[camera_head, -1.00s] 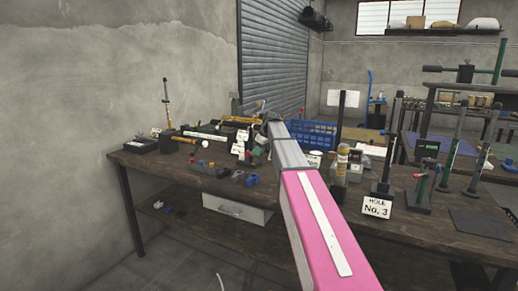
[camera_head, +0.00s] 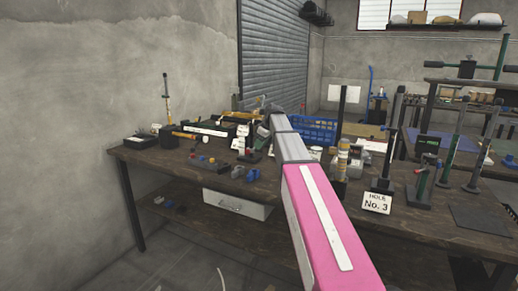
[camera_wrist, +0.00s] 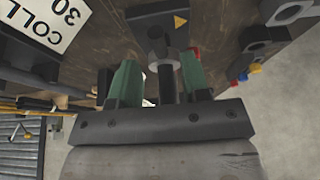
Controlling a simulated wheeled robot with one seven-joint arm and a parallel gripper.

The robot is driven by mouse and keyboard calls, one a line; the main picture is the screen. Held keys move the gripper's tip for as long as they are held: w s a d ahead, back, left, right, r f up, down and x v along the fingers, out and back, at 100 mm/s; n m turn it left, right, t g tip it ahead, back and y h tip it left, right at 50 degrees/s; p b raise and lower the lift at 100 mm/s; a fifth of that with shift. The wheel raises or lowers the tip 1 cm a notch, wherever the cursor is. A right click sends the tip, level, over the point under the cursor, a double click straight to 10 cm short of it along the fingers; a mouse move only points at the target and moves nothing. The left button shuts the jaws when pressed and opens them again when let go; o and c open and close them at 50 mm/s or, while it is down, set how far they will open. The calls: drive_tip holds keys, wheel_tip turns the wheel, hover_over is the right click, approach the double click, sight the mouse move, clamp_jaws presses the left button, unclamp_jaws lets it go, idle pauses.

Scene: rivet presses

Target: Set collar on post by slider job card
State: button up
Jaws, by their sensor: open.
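In the wrist view, my gripper (camera_wrist: 158,82) is open, with two green fingers spread apart. A dark upright post (camera_wrist: 166,80) shows between the fingers, with a grey ring-like collar (camera_wrist: 163,58) around it. I cannot tell whether the fingers touch either. Behind them is a dark block (camera_wrist: 155,22) with a yellow triangle. A white card (camera_wrist: 48,22) at upper left reads "COLL" and "30", partly cut off. In the head view, my arm reaches over the bench and the fingertips cannot be made out. A slider job card cannot be identified.
The wooden bench (camera_head: 135,158) is crowded. A banded post (camera_head: 342,160) stands right of my arm, near a "HOLE No. 3" card (camera_head: 376,203). A blue crate (camera_head: 318,132) is behind. Small coloured parts (camera_head: 203,161) lie at left. Dark holed blocks (camera_wrist: 262,38) show in the wrist view.

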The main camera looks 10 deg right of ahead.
drive_tip(key=v, duration=0.8)
drive_tip(key=shift+a, duration=0.1)
